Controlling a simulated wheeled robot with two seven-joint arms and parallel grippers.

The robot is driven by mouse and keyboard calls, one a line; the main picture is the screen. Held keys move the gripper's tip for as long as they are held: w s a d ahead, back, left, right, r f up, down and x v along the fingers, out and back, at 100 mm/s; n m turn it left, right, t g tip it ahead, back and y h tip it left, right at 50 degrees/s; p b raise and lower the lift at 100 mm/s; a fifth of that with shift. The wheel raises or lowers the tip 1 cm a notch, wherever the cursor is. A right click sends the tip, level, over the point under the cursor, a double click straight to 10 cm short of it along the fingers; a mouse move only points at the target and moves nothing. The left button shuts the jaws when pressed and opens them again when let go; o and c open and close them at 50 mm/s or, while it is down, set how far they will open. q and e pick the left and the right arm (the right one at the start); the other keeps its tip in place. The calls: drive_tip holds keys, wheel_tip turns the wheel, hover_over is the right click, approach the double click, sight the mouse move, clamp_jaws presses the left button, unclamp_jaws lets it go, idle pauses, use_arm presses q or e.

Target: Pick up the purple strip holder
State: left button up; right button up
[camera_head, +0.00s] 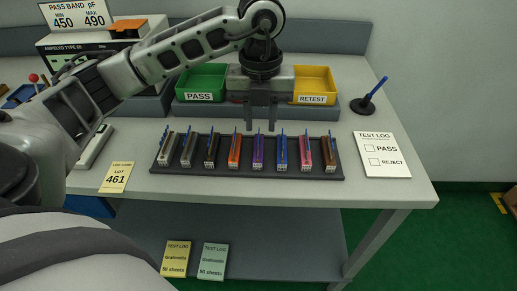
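The purple strip holder (257,152) stands in a dark rack (250,174), in a row of several strip holders of different colours. An orange one (234,152) is on its left and a blue one (281,153) on its right. My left gripper (261,128) points down over the bench, just behind the purple holder in the picture. Its two fingers are apart with nothing between them. I cannot tell its exact height above the rack. My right gripper is not in view.
A green PASS bin (203,82) and a yellow RETEST bin (314,84) stand behind the rack. A TEST LOG sheet (381,154) and a blue pen in a stand (370,97) are at the right. A yellow lot card (116,177) lies front left.

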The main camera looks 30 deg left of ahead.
use_arm(q)
drive_tip(key=f, duration=0.3)
drive_tip(key=f+p, duration=0.1)
drive_tip(key=f, duration=0.1)
drive_tip(key=shift+a+f, duration=0.1)
drive_tip(key=shift+a, duration=0.15)
clamp_jaws()
